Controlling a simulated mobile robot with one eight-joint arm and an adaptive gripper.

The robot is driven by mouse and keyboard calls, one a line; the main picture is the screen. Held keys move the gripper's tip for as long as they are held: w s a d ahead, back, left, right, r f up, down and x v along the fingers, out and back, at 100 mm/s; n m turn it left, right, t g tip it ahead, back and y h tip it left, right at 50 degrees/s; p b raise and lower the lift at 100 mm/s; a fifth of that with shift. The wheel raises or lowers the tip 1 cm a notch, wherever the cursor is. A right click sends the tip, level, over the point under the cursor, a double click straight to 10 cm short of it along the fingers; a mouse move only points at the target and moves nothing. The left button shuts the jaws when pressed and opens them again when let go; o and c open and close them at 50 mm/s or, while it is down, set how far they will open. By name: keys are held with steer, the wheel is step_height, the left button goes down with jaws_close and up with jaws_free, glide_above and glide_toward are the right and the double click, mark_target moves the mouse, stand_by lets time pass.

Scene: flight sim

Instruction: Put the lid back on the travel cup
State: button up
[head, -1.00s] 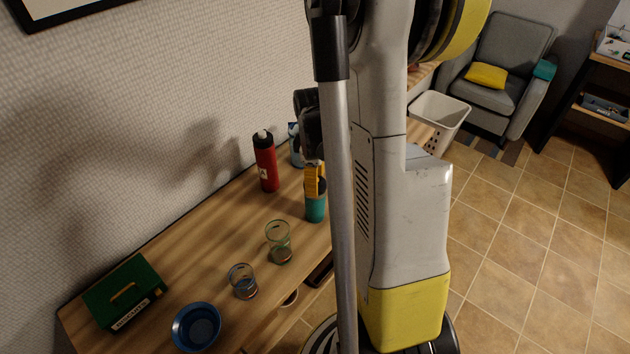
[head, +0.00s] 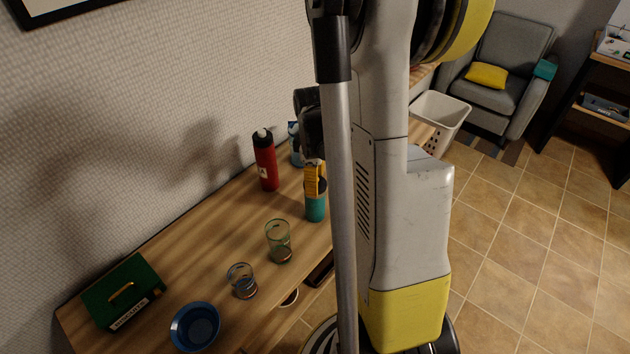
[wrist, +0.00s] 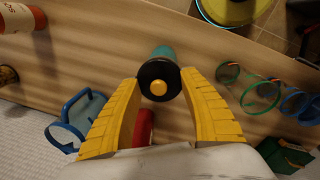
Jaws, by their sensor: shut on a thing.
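The travel cup (head: 315,208) is teal and stands upright on the wooden table, just left of my column in the head view. Its teal side (wrist: 163,52) also shows behind the lid in the wrist view. The lid (wrist: 159,84) is a black disc with a yellow-orange knob in its middle. My gripper (wrist: 160,80) has its yellow fingers shut on the lid, one on each side. In the head view my gripper (head: 315,180) is right over the cup's top. I cannot tell whether the lid is seated or only just above the rim.
A red bottle (head: 265,162) stands behind the cup, with a blue item (head: 296,145) near it. A green-tinted glass (head: 279,241), a clear glass (head: 242,281), a blue bowl (head: 195,327) and a green box (head: 124,291) stand toward the front left.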

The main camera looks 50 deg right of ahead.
steer(key=o, duration=1.5)
steer(key=shift+r, duration=0.15)
steer(key=shift+r+p, duration=2.55)
steer(key=shift+r, duration=0.85)
jaws_close()
steer(key=shift+f, duration=0.25)
